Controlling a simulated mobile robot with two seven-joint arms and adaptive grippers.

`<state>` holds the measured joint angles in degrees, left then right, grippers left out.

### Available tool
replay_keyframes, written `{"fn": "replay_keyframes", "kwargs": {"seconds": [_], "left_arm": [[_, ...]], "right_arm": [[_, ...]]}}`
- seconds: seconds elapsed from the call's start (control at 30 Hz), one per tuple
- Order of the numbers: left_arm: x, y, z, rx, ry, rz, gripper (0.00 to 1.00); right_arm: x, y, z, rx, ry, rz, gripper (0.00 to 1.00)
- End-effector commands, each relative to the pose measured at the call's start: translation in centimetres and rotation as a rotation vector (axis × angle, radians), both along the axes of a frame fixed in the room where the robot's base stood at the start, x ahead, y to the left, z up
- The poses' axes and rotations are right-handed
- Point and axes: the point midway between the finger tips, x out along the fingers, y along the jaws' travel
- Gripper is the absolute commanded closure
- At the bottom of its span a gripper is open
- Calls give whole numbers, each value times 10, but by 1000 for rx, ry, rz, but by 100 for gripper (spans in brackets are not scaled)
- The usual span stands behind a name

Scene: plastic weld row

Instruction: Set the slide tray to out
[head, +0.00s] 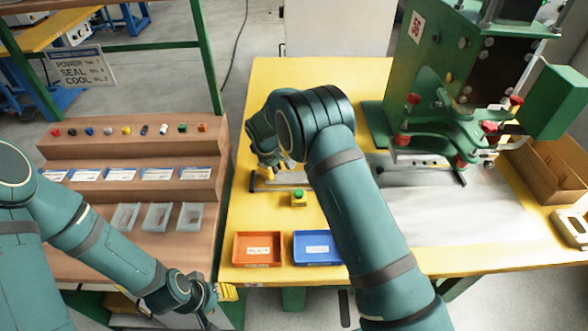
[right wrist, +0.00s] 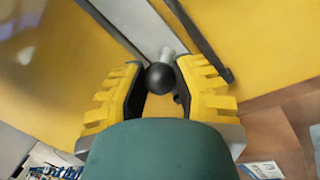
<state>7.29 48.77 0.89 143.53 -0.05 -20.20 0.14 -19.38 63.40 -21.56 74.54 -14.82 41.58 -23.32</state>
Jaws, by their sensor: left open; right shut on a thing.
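The slide tray (head: 289,178) is a flat grey metal piece with dark edges on the yellow table, partly hidden by my right arm. Its black ball knob (right wrist: 160,77) shows in the right wrist view at the end of a grey metal part (right wrist: 150,28). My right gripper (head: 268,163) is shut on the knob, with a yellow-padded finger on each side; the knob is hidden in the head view. My left gripper (head: 212,305) is open and empty, low beside the brown stepped rack and the table's left edge.
A green press (head: 440,80) with red knobs stands at the table's right. The brown rack (head: 130,150) with small parts stands left.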

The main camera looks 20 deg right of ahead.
Motion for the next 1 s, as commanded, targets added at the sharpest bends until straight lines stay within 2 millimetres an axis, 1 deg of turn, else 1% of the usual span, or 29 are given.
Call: {"fn": "replay_keyframes", "kwargs": {"seconds": [0.03, 0.1, 0.23, 0.4, 0.73, 0.77, 0.8, 0.83, 1.0], "left_arm": [[0, 0, -1, 0, -1, 0, 53], [0, 0, -2, 0, -1, 0, 53], [1, 0, -3, 0, -2, 1, 53], [1, 0, -3, 0, -2, 1, 53], [1, 0, -3, 0, -2, 1, 53], [1, 0, -3, 0, -2, 1, 53], [1, 0, -3, 0, -2, 1, 53], [1, 0, -3, 0, -2, 1, 53], [1, 0, -3, 0, -2, 1, 53]], "right_arm": [[1, 9, -2, 0, 4, 1, 100], [2, 17, -3, 0, 5, 2, 100], [5, 27, -2, 0, 6, 0, 100], [6, 33, -2, 1, 5, 0, 100], [6, 35, -2, 3, 4, 2, 100], [6, 35, -2, 4, 4, 2, 63], [6, 35, -2, 3, 4, 2, 49], [6, 35, -2, 3, 4, 2, 39], [7, 33, -1, 1, 3, 1, 38]]}}
